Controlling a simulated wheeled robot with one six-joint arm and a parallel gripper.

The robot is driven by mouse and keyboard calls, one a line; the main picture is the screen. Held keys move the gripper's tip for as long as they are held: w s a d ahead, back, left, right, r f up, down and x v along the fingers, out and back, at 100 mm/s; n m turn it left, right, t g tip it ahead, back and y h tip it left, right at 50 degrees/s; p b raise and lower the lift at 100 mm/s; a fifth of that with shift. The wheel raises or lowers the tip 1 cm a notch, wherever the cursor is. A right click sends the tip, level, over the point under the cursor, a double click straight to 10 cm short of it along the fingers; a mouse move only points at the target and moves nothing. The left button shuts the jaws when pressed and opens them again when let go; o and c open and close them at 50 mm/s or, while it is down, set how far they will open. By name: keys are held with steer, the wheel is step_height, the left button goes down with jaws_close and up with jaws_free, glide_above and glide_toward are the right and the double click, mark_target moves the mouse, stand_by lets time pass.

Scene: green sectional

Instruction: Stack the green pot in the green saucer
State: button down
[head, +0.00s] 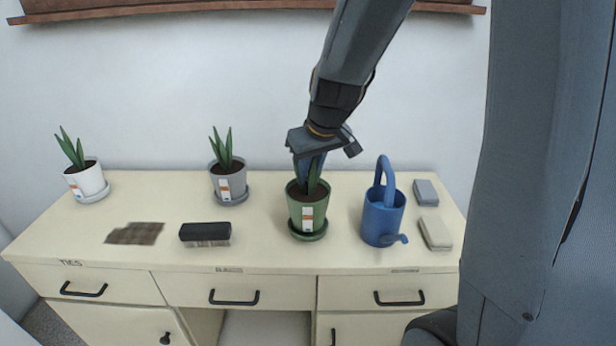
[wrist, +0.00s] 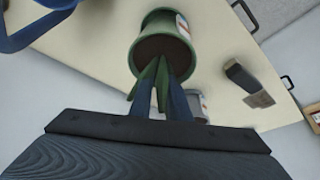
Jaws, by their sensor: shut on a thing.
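The green pot (head: 307,212) holds a plant with green leaves and has a label on its front. It stands upright over the green saucer (head: 308,234) on the cabinet top. Its base appears within the saucer's rim; I cannot tell whether it rests fully on it. My gripper (head: 308,176) comes down from above and is shut on the plant of the green pot. In the wrist view, the fingers (wrist: 164,98) close around the leaves at the soil, and the green pot (wrist: 160,32) shows beyond them. The saucer is not clearly seen there.
A blue watering can (head: 383,216) stands close right of the pot. Two blocks (head: 426,192) (head: 436,233) lie farther right. A grey pot (head: 229,182) in its saucer, a black brush (head: 205,233), a brown mat (head: 135,233) and a white pot (head: 87,182) are to the left.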

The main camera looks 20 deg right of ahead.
steer(key=shift+f, duration=0.65)
steer(key=shift+f+b, duration=0.3)
steer(key=shift+b, duration=0.05)
steer(key=c, duration=1.7)
jaws_free()
steer(key=shift+o, duration=0.2)
steer(key=shift+r+p, duration=0.45)
steer(key=shift+p, duration=0.05)
steer(key=a+v, duration=0.1)
steer(key=v, duration=1)
steer(key=s+f+m+g+h, duration=0.1)
steer(key=s+f+m+g, duration=0.1)
steer(key=s+f, duration=1.1)
steer(key=shift+s+f+g+b, duration=0.2)
steer(key=shift+f+g+b, duration=0.2)
steer(key=shift+f+g, duration=0.5)
